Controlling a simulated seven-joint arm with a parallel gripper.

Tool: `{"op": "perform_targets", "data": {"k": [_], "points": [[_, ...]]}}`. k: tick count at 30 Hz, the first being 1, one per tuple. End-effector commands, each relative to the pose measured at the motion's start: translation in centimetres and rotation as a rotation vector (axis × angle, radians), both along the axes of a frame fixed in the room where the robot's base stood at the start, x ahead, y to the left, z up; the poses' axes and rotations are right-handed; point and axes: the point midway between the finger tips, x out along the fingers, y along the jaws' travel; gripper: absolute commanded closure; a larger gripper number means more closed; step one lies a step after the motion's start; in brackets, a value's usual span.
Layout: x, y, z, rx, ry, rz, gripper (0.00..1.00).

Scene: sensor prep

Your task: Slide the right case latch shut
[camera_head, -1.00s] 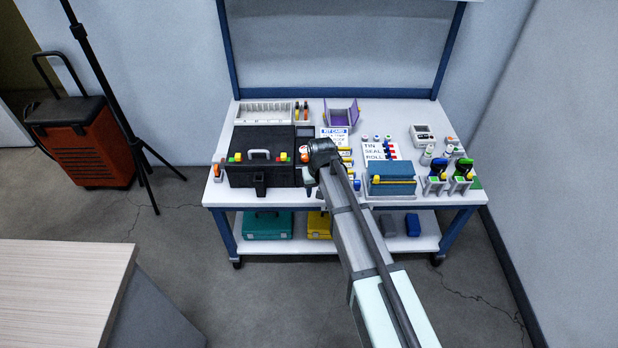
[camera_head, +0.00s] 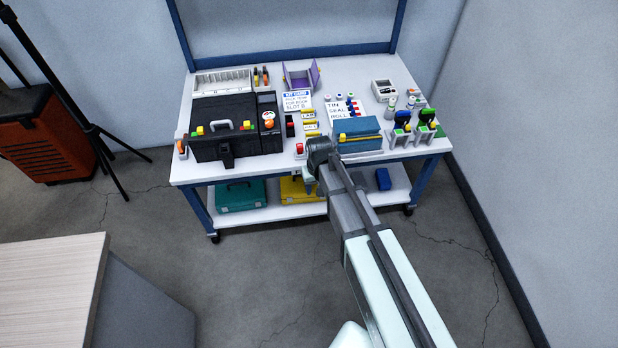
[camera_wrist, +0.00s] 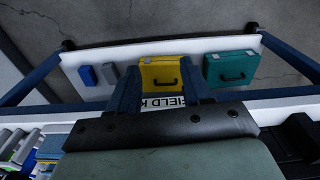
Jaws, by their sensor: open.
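The black case (camera_head: 210,148) stands on the left part of the bench, with a grey handle on top. Its right latch (camera_head: 247,126) shows as a small coloured piece right of the handle; a similar left latch (camera_head: 199,130) sits on the other side. How far the right latch has slid is too small to tell. My gripper (camera_head: 309,180) is by the bench's front edge, right of the case and apart from it. In the wrist view my gripper (camera_wrist: 162,88) is open, its two dark blue fingers apart with nothing held between them.
A blue box (camera_head: 357,128) stands on the bench right of my wrist. A red-topped piece (camera_head: 299,151) and yellow blocks (camera_head: 310,126) lie between it and the case. Teal (camera_head: 240,196) and yellow (camera_head: 300,189) cases rest on the lower shelf.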

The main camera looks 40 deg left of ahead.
Motion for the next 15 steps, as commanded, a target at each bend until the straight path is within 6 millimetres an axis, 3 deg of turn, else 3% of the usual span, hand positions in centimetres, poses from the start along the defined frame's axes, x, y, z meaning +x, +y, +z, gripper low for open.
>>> {"op": "perform_targets", "data": {"k": [15], "points": [[-0.04, -1.08, -0.62, -0.006, 0.005, -0.009, 0.51]]}}
